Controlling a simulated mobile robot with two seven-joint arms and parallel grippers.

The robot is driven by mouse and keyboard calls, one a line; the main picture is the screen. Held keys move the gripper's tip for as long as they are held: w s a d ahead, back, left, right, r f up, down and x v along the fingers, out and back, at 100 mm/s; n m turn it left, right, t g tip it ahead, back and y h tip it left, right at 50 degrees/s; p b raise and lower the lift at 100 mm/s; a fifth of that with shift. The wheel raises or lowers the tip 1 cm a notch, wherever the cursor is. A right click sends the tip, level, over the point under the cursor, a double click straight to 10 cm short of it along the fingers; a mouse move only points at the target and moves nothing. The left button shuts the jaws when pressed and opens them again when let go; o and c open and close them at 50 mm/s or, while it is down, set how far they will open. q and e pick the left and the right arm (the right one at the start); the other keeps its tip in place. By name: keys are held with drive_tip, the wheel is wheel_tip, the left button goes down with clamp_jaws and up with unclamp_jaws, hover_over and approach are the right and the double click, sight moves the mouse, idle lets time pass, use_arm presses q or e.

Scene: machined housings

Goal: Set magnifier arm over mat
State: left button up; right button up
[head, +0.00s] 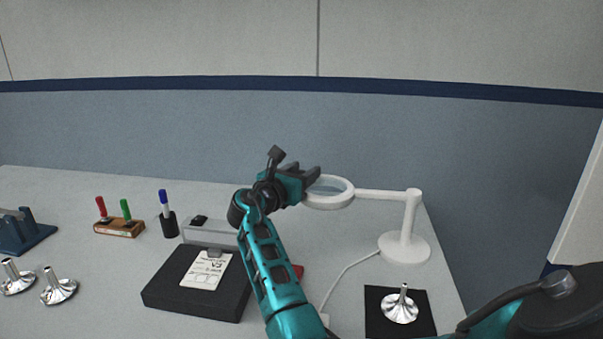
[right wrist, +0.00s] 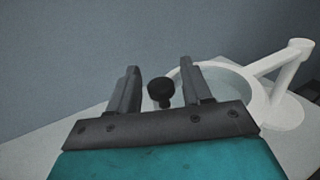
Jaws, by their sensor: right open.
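The white magnifier (head: 405,215) stands at the right of the table, its arm reaching left from the post to a ring lens (head: 331,202). My right gripper (head: 313,172) is at the lens ring's left edge, open. In the right wrist view a dark knob (right wrist: 161,92) shows between the open fingers (right wrist: 160,68), beside the ring (right wrist: 255,92); whether either finger touches it I cannot tell. The black mat (head: 381,327) lies in front of the magnifier's base, with a shiny metal housing (head: 400,309) on it. The lens is left of the mat, not above it. My left gripper is out of view.
A black box with a paper label (head: 180,290) lies left of my right arm. Behind it are a pen cup (head: 169,227) and a marker holder (head: 120,229). Two metal housings (head: 59,290) and a blue fixture (head: 28,236) stand far left. A cable (head: 345,270) runs from the magnifier's base.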

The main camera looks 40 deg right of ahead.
clamp_jaws()
idle(0.4)
drive_tip(key=shift+r, duration=0.1)
